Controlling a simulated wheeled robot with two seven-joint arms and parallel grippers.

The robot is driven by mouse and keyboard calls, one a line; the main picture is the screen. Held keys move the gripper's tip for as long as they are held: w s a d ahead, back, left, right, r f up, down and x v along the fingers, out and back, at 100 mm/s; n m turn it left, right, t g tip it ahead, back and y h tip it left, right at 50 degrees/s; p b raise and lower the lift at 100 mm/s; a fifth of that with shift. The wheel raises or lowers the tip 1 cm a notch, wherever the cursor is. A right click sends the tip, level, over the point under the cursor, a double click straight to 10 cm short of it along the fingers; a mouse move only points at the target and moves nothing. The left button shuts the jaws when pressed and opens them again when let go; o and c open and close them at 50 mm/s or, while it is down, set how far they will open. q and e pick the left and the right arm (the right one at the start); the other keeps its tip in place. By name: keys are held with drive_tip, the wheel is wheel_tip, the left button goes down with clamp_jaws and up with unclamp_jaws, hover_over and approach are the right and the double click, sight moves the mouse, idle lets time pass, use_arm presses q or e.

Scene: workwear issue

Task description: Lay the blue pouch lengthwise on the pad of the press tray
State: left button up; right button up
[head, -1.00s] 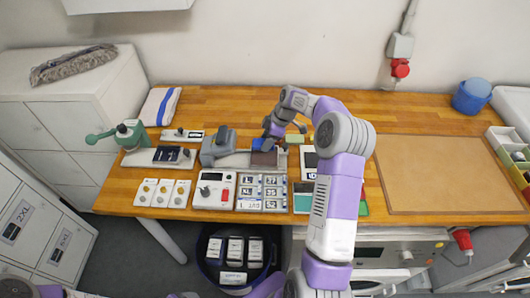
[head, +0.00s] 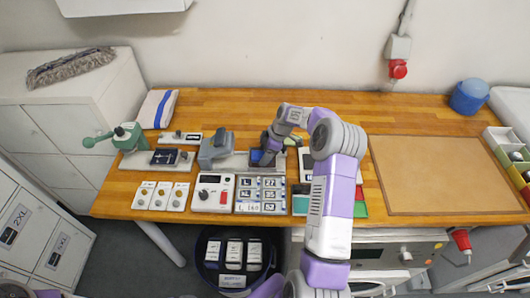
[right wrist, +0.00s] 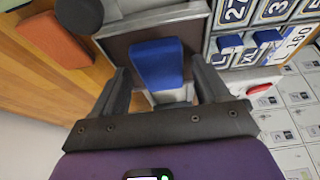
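The blue pouch (head: 257,157) lies over the brown pad of the press tray, to the right of the grey press (head: 215,150). In the right wrist view the pouch (right wrist: 157,62) shows whole, with brown pad (right wrist: 118,45) bare on both sides. Its long side runs away from the gripper, toward the press. My right gripper (right wrist: 160,70) has its fingers apart, one on each side of the pouch, with a visible gap to it. In the head view the right gripper (head: 268,151) is low over the tray and partly covers the pouch. My left gripper is not in view.
A size-label panel (head: 262,193) and a white control box (head: 213,192) stand in front of the tray. An orange block (right wrist: 55,38) is close by in the right wrist view. A green press (head: 130,137) stands at left. A brown board (head: 440,175) lies at right.

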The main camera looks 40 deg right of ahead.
drive_tip(key=shift+r, duration=0.1)
drive_tip(key=v, duration=1.2)
drive_tip(key=shift+a, duration=0.1)
